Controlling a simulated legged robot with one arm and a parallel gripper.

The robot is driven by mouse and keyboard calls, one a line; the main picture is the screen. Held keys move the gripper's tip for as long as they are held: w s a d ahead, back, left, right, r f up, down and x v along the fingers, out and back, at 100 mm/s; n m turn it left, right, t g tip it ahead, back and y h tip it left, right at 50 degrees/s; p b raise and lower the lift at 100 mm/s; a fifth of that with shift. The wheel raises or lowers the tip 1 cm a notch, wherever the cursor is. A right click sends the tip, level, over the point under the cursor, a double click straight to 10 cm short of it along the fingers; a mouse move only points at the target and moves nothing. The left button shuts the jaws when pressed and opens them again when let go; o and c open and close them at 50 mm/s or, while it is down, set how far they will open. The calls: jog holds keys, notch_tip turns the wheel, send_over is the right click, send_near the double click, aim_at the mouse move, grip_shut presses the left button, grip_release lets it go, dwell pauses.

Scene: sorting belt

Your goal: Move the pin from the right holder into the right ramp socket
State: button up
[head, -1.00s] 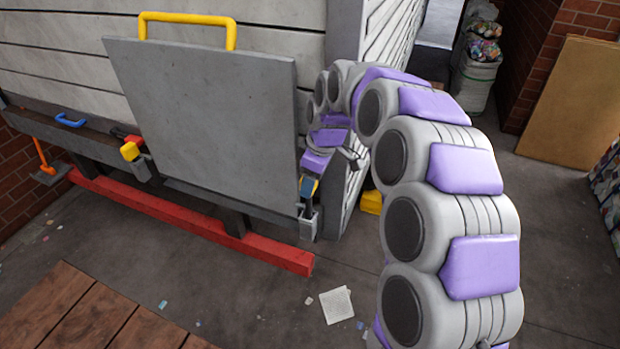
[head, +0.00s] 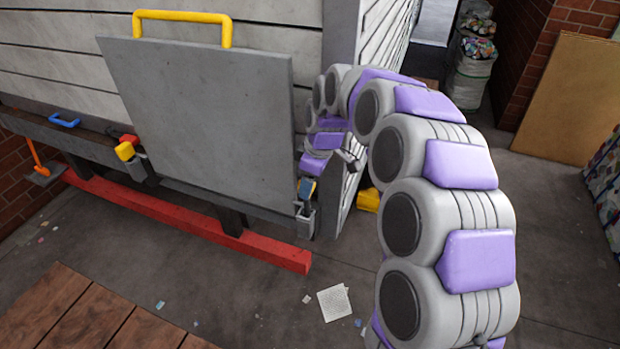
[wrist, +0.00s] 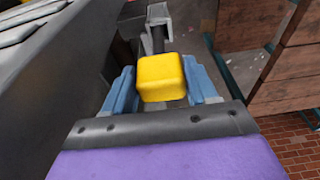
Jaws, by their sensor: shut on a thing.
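The right pin (wrist: 161,77) has a yellow block head and a dark shaft. In the wrist view my gripper (wrist: 162,88) has its blue fingers on either side of the head, shut on it. The shaft points away toward a grey bracket, the right holder (wrist: 208,25); I cannot tell whether its tip is inside. In the head view my gripper (head: 307,190) is just above the right holder (head: 305,222), at the lower right corner of the upright grey ramp (head: 200,110) with its yellow handle. The pin is mostly hidden there. I cannot make out the right ramp socket.
A yellow-headed left pin (head: 125,150) is by the ramp's left side. A red beam (head: 190,222) runs low along the front. A blue handle (head: 64,121) is on the ledge at left. A yellow block (head: 369,199) is beyond the right corner. The floor in front is mostly clear.

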aim_at(312, 193)
jog(key=shift+f+b, duration=0.6)
jog(key=shift+f, duration=2.8)
jog(key=o, duration=1.3)
jog(key=shift+o, duration=0.2)
jog(key=s+d+r+p, duration=0.1)
jog(key=d+r+p, duration=0.1)
jog(key=r, duration=1.5)
jog(key=shift+d+p, duration=0.35)
jog(key=shift+d, duration=0.2)
jog(key=s+d+f+m+g, duration=0.1)
jog(key=s+d+m, duration=0.3)
jog(key=s, duration=0.8)
jog(key=s+d+f+m+h, duration=0.1)
jog(key=s+d+f+m, duration=0.2)
jog(key=s, duration=1)
jog(key=s+d+f+m+g+h, duration=0.1)
jog(key=s+d+f+m, duration=0.2)
jog(key=s, duration=1)
jog(key=d+m, duration=0.2)
jog(key=m, duration=0.2)
jog(key=shift+s+g, duration=0.25)
jog(key=shift+g, duration=0.05)
